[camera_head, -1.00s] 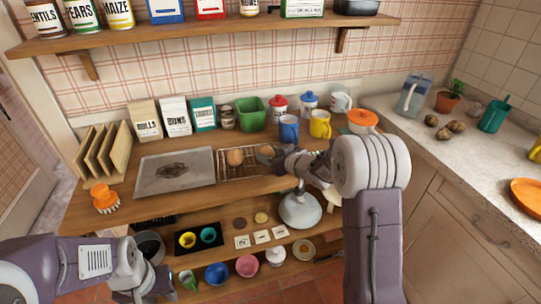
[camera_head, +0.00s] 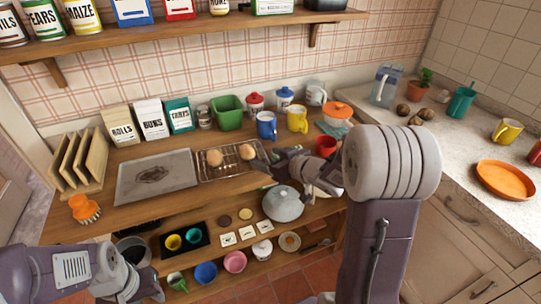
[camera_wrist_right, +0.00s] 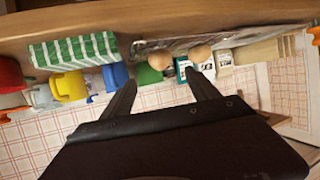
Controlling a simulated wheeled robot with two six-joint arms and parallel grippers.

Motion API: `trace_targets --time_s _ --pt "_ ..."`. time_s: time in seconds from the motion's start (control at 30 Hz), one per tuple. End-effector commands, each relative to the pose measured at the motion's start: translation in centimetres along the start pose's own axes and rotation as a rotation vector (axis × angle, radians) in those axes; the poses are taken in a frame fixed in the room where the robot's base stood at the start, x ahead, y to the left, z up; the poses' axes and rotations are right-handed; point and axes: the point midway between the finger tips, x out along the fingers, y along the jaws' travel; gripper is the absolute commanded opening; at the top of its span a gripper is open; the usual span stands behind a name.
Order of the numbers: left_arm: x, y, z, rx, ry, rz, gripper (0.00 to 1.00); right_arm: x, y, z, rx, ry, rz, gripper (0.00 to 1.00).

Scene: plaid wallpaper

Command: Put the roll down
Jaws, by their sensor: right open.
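Two round brown rolls, one on the left (camera_head: 214,158) and one on the right (camera_head: 247,152), rest on a wire rack (camera_head: 228,172) on the wooden worktop. My right gripper (camera_head: 262,163) is open, just right of and in front of the right roll, with nothing between its fingers. The right wrist view, upside down, shows both fingers spread (camera_wrist_right: 163,82) and the two rolls (camera_wrist_right: 160,59) (camera_wrist_right: 199,53) beyond their tips. My left gripper (camera_head: 148,287) is low at the lower left; its fingers are too unclear to read.
A grey baking tray (camera_head: 157,176) lies left of the rack. Mugs, including a blue one (camera_head: 266,125) and a yellow one (camera_head: 297,118), stand behind, with a red cup (camera_head: 326,146) to the right. A lower shelf holds a lidded grey pot (camera_head: 283,204) and bowls.

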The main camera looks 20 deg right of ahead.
Motion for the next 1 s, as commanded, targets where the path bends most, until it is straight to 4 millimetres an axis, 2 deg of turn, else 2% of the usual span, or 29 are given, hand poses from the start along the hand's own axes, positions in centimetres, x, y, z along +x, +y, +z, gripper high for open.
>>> trace_targets --time_s 0.13,0.37,0.47,0.57,0.63,0.7,0.8,0.9,1.0 --pt "-0.3 0.0 0.0 0.0 0.0 0.0 0.36 -1.3 0.0 -0.1 0.0 0.001 0.0 0.69" --pt "-0.3 0.0 0.0 0.0 0.0 0.0 0.36 -1.4 0.0 0.1 0.0 0.0 0.0 0.69" --pt "-0.3 0.0 0.0 0.0 0.0 0.0 0.36 -1.2 0.4 1.1 0.005 -0.056 0.058 0.69" --pt "-0.3 0.0 0.0 0.0 0.0 0.0 0.36 -2.1 1.0 5.2 0.043 -0.253 0.207 0.69" --pt "-0.3 0.0 0.0 0.0 0.0 0.0 0.36 -4.2 -0.1 9.5 0.096 -0.453 0.283 0.69" --pt "-0.3 0.0 0.0 0.0 0.0 0.0 0.36 -7.0 -2.7 13.6 0.16 -0.658 0.303 0.69" --pt "-0.3 0.0 0.0 0.0 0.0 0.0 0.36 -11.1 -7.2 17.6 0.244 -0.895 0.266 0.69" --pt "-0.3 0.0 0.0 0.0 0.0 0.0 0.36 -13.6 -10.2 19.3 0.294 -1.023 0.22 0.69" --pt "-0.3 0.0 0.0 0.0 0.0 0.0 0.36 -14.4 -11.2 19.8 0.311 -1.063 0.203 0.69"
